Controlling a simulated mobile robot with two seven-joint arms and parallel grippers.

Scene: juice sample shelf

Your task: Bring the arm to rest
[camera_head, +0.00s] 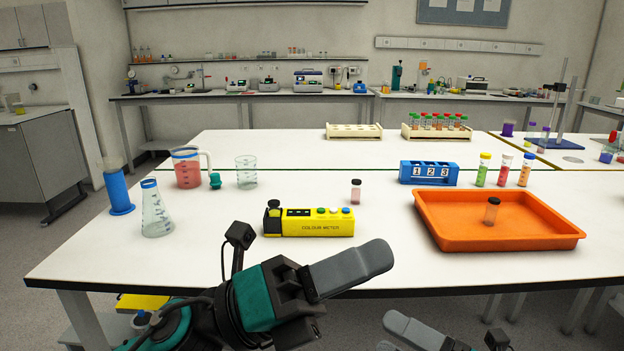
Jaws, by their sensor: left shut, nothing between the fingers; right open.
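My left gripper (350,272) is shut and empty, in front of the table's front edge and below the yellow colour meter in the picture. Its arm comes in from the bottom left. My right gripper (440,338) is only partly in view at the bottom edge, low in front of the table. It is open, and I see nothing held in it. Most of the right arm is out of the picture.
The white table (330,205) carries a yellow colour meter (310,222), a small pink vial (356,191), an orange tray (450,236) with a vial (491,211) in it, a blue numbered rack (428,172), a flask (156,213) and a jug (188,170).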

